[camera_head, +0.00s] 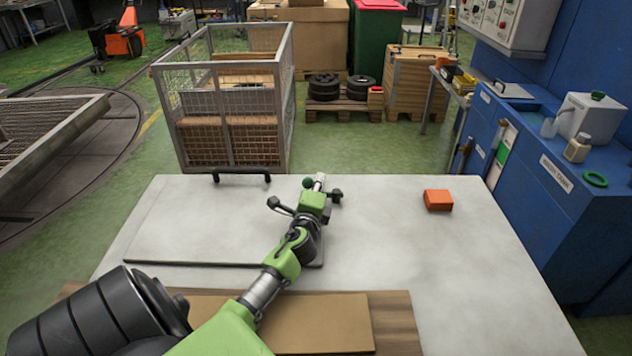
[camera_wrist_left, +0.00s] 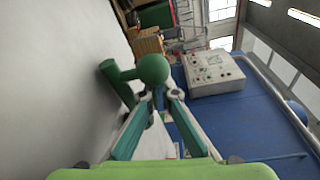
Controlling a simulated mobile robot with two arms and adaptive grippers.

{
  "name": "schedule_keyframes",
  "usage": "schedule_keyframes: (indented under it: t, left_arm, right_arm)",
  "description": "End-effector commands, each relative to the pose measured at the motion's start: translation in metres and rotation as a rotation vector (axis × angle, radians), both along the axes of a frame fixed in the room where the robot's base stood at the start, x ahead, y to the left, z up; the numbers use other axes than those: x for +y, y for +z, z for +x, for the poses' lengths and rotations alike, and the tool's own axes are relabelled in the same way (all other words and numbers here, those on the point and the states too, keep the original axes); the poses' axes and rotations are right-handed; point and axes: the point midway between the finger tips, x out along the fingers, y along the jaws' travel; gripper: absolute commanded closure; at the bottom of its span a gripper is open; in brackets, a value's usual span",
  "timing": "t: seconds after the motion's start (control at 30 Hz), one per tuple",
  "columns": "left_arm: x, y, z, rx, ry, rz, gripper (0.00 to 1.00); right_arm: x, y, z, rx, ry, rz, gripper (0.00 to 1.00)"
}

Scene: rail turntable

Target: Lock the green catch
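The green catch shows as a round green knob (camera_head: 308,183) near the far edge of the pale table. In the left wrist view it is a green ball (camera_wrist_left: 153,69) with a stubby green arm (camera_wrist_left: 116,82) to its left. My left gripper (camera_head: 320,182) is right beside the knob, over the table. In the left wrist view its two fingers (camera_wrist_left: 160,97) are apart, with the tips just below the ball. A gap shows between them; whether either fingertip touches the catch I cannot tell. The catch's base is hidden in the head view. My right gripper is in neither view.
An orange block (camera_head: 438,200) lies on the pale table (camera_head: 450,270), to the right. A flat plate (camera_head: 180,225) lies on the left of the table. A wire cage trolley (camera_head: 228,140) stands behind it. Blue cabinets (camera_head: 540,190) stand at the right. The table's right front is clear.

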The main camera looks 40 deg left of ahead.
Motion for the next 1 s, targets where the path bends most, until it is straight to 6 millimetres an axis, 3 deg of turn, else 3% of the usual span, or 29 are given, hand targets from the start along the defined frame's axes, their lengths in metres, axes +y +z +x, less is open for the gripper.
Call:
schedule_keyframes:
  t: [0.2,0.4,1.0]
  left_arm:
    - [-0.022,0.000,-0.039,0.007,0.009,-0.001,1.00]
    - [-0.040,0.002,-0.061,0.006,0.005,-0.001,1.00]
    - [-0.048,0.004,-0.067,0.004,0.000,-0.001,1.00]
  right_arm:
    - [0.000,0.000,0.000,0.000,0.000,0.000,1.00]
    - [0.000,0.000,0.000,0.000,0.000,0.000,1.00]
    - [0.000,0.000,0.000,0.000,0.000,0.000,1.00]
